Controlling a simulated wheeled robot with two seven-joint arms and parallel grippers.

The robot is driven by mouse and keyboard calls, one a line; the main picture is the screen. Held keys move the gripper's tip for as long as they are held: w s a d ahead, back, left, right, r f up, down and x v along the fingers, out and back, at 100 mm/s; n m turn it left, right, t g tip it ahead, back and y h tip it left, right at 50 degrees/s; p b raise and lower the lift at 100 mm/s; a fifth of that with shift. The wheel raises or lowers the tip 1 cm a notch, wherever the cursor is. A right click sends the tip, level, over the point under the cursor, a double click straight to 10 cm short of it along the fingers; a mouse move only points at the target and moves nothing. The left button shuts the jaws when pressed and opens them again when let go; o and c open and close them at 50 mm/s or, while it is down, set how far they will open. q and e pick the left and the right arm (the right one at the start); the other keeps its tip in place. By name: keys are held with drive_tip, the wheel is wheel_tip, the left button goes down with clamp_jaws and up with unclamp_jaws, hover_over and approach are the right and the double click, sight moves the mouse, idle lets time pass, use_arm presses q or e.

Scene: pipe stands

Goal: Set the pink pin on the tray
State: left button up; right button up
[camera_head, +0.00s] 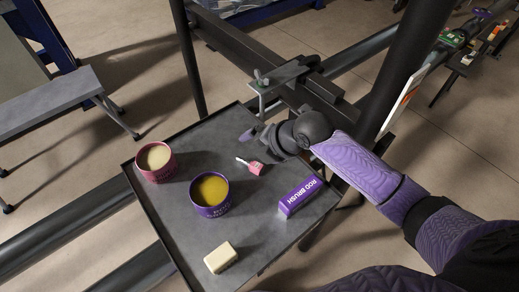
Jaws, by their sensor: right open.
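The pink pin (256,169) lies on the dark grey tray (222,262), right of the middle, its thin pale end pointing left. My right gripper (249,136) is above the far part of the tray, just beyond the pin and apart from it in the picture. It is open and looks empty, though its fingers are small and partly hidden by the dark wrist. My left gripper is not in view.
The tray also holds a pink tub (155,161), a purple tub (210,194) with yellow contents, a purple box (299,197) and a cream block (220,257). Dark metal beams and a post (398,75) stand behind it.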

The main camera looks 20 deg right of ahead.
drive_tip(key=shift+r, duration=1.2)
drive_tip(key=shift+r, duration=0.1)
drive_tip(key=p+v, duration=0.2)
drive_tip(key=v, duration=0.7)
drive_tip(key=shift+s+d+r+p, duration=0.2)
drive_tip(key=shift+r+p, duration=0.05)
drive_tip(key=shift+p, duration=0.05)
